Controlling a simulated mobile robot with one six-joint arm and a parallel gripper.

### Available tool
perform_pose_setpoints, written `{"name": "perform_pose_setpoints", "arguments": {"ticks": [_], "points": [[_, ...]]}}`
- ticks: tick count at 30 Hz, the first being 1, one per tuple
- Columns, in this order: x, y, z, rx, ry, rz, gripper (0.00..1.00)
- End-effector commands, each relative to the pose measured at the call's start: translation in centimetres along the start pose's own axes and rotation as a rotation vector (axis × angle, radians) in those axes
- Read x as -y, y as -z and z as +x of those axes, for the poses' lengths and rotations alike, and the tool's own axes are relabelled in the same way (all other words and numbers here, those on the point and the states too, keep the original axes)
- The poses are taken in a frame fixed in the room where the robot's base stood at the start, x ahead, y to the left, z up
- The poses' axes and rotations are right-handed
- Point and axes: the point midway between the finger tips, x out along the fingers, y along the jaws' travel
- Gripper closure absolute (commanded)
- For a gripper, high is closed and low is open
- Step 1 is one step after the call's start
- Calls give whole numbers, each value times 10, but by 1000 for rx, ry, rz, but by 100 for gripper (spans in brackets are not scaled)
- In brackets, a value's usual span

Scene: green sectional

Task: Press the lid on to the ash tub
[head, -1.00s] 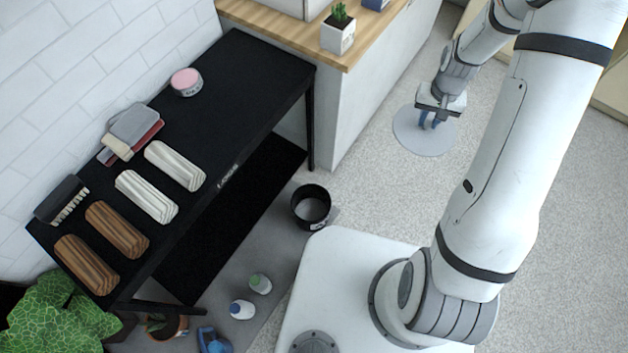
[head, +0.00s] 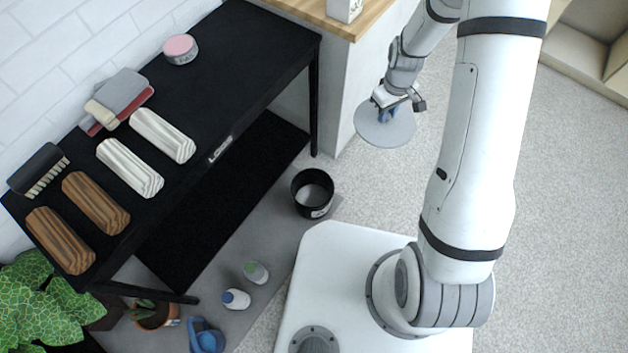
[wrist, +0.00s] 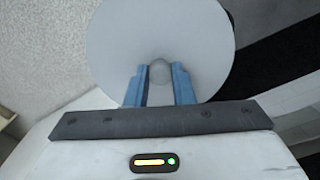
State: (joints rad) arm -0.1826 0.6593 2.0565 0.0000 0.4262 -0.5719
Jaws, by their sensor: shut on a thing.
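The ash tub (head: 313,193) is a black, open-topped round bucket with a small white label. It stands upright on the floor mat, in front of the black table and near my base. The lid (head: 372,131) is a flat light-grey disc. My gripper (head: 388,113) is shut on the lid's small knob and holds the lid up to the right of and beyond the tub in the head view. In the wrist view the lid (wrist: 160,35) fills the top middle, with its round knob between the blue fingers of my gripper (wrist: 159,80). The tub is not clear in the wrist view.
The black table (head: 240,60) holds wooden and white blocks, a brush and a pink-topped tin (head: 180,49). Two bottles (head: 236,299), a blue jug (head: 205,337) and plants stand on the floor. A wood-topped counter (head: 310,12) is behind. Floor at right is clear.

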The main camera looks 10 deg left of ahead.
Motion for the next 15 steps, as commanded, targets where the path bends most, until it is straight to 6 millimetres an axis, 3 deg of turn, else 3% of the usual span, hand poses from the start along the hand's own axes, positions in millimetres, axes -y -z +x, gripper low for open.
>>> {"name": "perform_pose_setpoints", "arguments": {"ticks": [1, 15], "points": [[12, 8, 36, 2, 1, -112, 100], [116, 58, 214, 1, 1, -1225, 100]]}}
